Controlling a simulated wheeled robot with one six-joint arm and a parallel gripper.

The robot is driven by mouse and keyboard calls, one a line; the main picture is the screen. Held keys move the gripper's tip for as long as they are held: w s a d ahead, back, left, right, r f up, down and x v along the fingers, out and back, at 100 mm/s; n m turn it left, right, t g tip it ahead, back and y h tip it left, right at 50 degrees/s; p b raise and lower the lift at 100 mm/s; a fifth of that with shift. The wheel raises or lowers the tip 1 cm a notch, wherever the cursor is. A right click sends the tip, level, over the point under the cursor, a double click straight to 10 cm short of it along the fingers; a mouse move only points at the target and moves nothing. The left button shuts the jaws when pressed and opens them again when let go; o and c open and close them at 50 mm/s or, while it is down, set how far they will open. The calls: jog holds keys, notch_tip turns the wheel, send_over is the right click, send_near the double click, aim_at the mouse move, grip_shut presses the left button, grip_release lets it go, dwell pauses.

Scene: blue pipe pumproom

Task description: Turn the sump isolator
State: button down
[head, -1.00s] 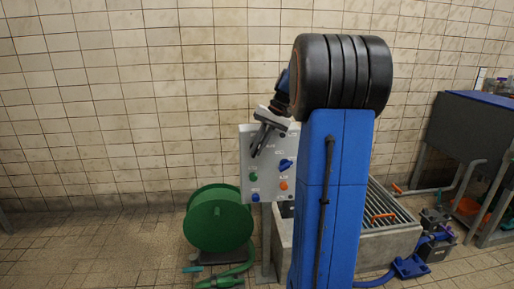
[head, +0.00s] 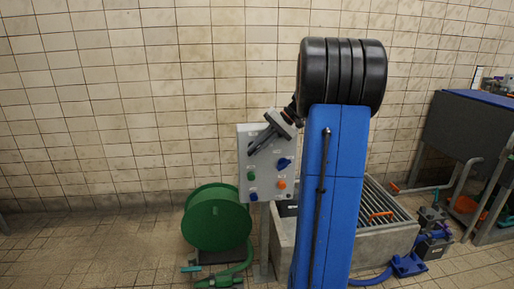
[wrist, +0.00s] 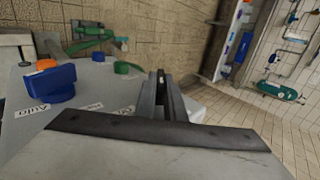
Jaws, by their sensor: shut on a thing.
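A pale grey control panel (head: 244,186) stands on a post left of my blue column in the head view. My gripper (head: 254,149) reaches in from the upper right, its fingertips at the panel's upper left. In the wrist view my gripper (wrist: 161,84) is shut on a small control at the panel face; the fingers hide most of it. I cannot read its label, so I cannot confirm by sight that it is the sump isolator. A blue selector knob (head: 284,163) sits to the right, clear of the fingers; it also shows in the wrist view (wrist: 47,84), beside an "Auto" label.
The panel also carries a green button (head: 251,176), an orange button (head: 281,184) and a lower blue knob (head: 254,197). A green hose reel (head: 216,218) stands left below. A concrete sump with a grate (head: 372,206) lies right. Floor at far left is clear.

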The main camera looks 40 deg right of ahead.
jog(key=c, duration=1.8)
grip_release()
jog(key=shift+c, duration=0.2)
jog(key=v, duration=1.7)
jog(key=shift+d, duration=0.2)
jog(key=shift+s+r, duration=0.1)
